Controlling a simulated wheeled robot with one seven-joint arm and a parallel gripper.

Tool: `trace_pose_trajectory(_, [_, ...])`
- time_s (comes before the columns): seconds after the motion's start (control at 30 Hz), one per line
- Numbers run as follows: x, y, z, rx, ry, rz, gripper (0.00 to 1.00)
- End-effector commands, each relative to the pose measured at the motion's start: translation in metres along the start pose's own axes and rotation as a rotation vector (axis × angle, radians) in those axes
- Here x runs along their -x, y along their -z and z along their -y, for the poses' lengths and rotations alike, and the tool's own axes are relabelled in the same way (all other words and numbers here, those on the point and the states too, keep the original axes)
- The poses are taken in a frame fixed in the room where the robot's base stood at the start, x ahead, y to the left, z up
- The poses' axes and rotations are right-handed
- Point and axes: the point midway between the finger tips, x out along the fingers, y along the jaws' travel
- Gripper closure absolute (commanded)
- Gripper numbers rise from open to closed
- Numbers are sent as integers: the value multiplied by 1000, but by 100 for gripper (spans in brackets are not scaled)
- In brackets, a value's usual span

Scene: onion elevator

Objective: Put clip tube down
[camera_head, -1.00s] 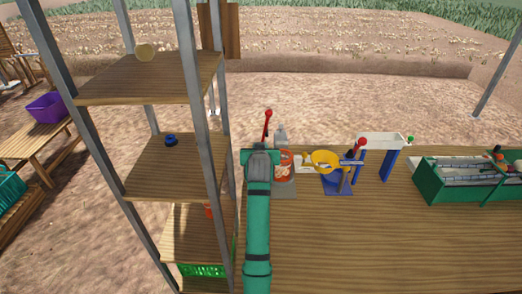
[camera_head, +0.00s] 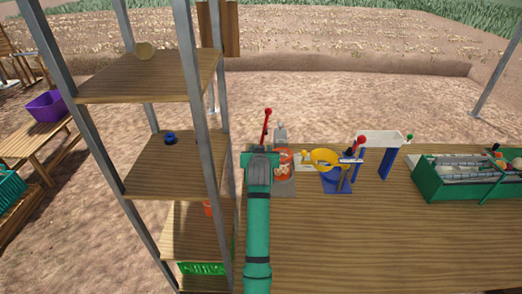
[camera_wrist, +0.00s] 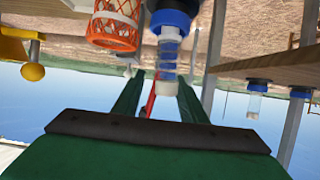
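The clip tube is a clear tube (camera_wrist: 168,52) with a blue base, seen upside down in the wrist view. It stands just ahead of my fingertips, its white end between or just beyond them. My gripper (camera_wrist: 160,84) has green fingers set apart, with a gap beside the tube through which a red lever shows. It looks open. In the head view my gripper (camera_head: 260,155) is at the table's left end and hides the tube. An orange mesh holder (camera_head: 284,164) is to its right and also shows in the wrist view (camera_wrist: 112,26).
A wooden shelf rack (camera_head: 160,165) rises close on the left, with a blue-based item (camera_head: 170,138) on it. A yellow funnel (camera_head: 328,160), a red lever (camera_head: 266,125) and a green-framed machine (camera_head: 440,180) are on the table. The table front (camera_head: 380,250) is clear.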

Motion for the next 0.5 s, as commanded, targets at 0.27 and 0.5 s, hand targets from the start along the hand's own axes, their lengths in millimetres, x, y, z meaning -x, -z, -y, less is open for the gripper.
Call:
trace_pose_trajectory(0.27, [8, 9, 0, 0, 0, -2, 62])
trace_pose_trajectory(0.5, [50, 8, -1, -1, -2, -3, 62])
